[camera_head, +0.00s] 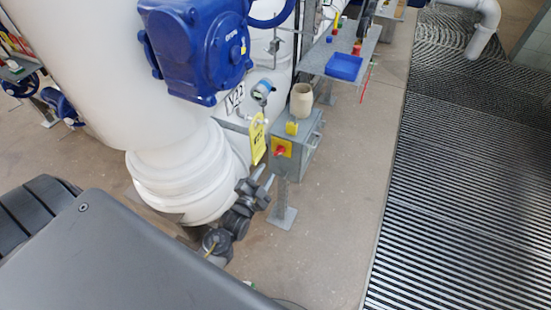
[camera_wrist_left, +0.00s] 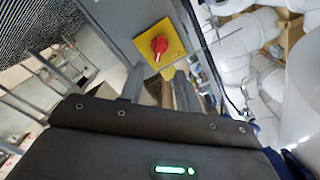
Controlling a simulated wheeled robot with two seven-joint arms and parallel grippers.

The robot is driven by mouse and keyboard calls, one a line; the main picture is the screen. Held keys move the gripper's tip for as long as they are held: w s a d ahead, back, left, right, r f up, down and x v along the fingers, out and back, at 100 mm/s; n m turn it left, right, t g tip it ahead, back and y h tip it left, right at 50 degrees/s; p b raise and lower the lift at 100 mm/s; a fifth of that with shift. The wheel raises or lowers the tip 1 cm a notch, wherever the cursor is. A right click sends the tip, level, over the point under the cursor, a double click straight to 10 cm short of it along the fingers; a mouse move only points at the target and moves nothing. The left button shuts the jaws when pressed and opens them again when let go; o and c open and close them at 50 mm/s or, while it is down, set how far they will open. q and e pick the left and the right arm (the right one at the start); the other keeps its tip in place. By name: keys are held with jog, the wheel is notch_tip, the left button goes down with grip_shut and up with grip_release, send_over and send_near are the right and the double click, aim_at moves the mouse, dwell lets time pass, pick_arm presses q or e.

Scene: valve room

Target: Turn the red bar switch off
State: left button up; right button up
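The red bar switch (camera_head: 281,150) sits on a yellow plate on the front of a grey box (camera_head: 312,150). In the left wrist view the red bar switch (camera_wrist_left: 160,46) shows clearly on its yellow plate (camera_wrist_left: 172,36), beyond the fingertips. My left gripper (camera_head: 263,178) is just below and left of the switch in the head view, pointing up toward it. Its two fingers are spread, with a gap between them, and it also shows in the left wrist view (camera_wrist_left: 158,84). They look apart from the switch. My right gripper is not in view.
A yellow tag (camera_head: 257,138) hangs just left of the switch. A beige cup-like thing (camera_head: 302,100) stands on the box. A large white pipe (camera_head: 185,165) and a blue actuator (camera_head: 200,45) are left. A shelf with a blue tray (camera_head: 343,66) is behind. Floor to the right is clear.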

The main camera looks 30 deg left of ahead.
aim_at(277, 154)
pick_arm(q)
jog(key=w, duration=0.8)
jog(key=shift+w+a, duration=0.2)
jog(key=shift+w, duration=0.05)
grip_shut()
